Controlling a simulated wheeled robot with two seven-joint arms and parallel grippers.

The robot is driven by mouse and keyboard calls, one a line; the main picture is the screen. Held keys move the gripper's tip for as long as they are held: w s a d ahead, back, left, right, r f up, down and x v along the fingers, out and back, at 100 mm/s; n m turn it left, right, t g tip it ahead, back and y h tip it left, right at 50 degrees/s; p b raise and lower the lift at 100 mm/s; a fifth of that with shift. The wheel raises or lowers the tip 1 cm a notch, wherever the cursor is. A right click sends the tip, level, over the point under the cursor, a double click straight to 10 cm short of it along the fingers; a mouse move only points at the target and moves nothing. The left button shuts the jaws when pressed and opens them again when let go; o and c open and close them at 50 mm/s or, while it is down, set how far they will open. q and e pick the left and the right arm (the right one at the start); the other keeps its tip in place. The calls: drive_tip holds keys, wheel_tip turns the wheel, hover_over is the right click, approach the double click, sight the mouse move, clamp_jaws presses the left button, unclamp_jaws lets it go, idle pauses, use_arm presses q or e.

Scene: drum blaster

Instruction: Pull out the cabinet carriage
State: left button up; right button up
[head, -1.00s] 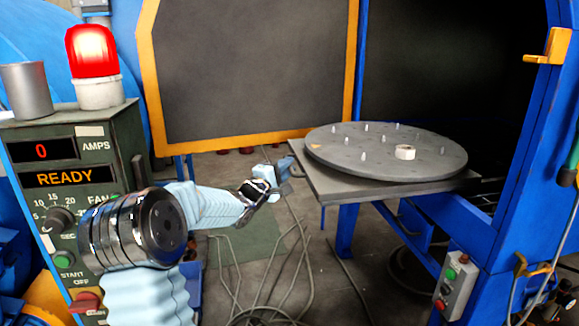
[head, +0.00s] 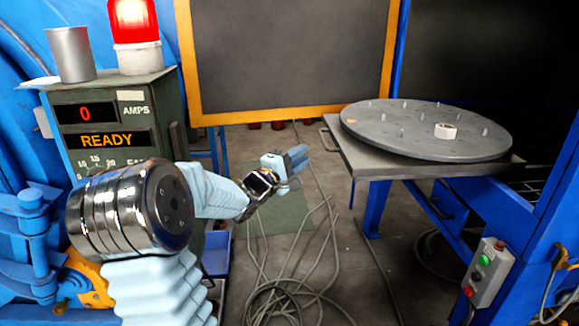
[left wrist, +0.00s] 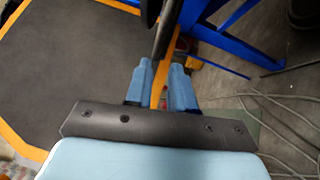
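The cabinet carriage is a grey square table (head: 372,163) bearing a round grey turntable (head: 385,130) with small pegs and a white ring. In the head view it stands out from the blue cabinet (head: 520,235) at right. A thin handle (head: 323,140) shows at its left edge. My left gripper (head: 304,157) is just left of the handle, with a small gap in the picture. In the left wrist view its two blue fingers (left wrist: 160,88) are apart, and an orange strip shows between them; I cannot tell its depth. A dark bar (left wrist: 166,30) lies beyond the fingertips. My right gripper is not in view.
A green control box (head: 140,100) with a red lamp (head: 134,22) stands at left. An orange-edged dark door panel (head: 290,55) is behind. Loose cables (head: 285,285) lie on the floor below my left arm. A button box (head: 487,272) hangs at right.

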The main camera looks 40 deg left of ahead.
use_arm(q)
drive_tip(key=shift+s+d+f, duration=0.1)
drive_tip(key=shift+s+f, duration=0.05)
drive_tip(key=shift+s, duration=1)
drive_tip(key=shift+s+d+f, duration=0.1)
drive_tip(key=shift+s+f, duration=0.05)
drive_tip(key=shift+s, duration=0.95)
